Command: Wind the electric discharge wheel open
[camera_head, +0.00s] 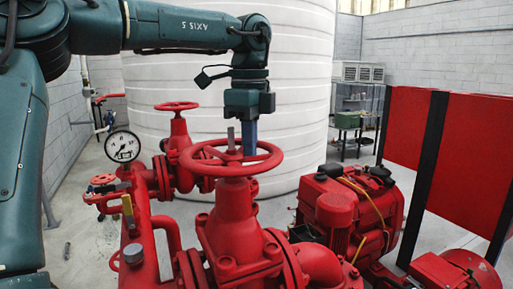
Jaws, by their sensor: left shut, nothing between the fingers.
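A large red handwheel (205,168) sits level on top of the near red valve (232,215), with a grey stem (231,139) rising from its hub. My left gripper (250,148) comes down from above at the wheel, its shut blue fingers just right of the stem. The fingertips reach about the height of the wheel's rim and spokes. I cannot tell whether they touch the wheel. A smaller red handwheel (176,106) tops another valve further back. No label shows which wheel is the electric discharge one. My right gripper is out of view.
A pressure gauge (122,146) and red pipework stand left of the near valve. A red engine or motor unit (345,210) is to the right, before a red panel (470,150) with dark posts. A large white tank (300,90) stands close behind.

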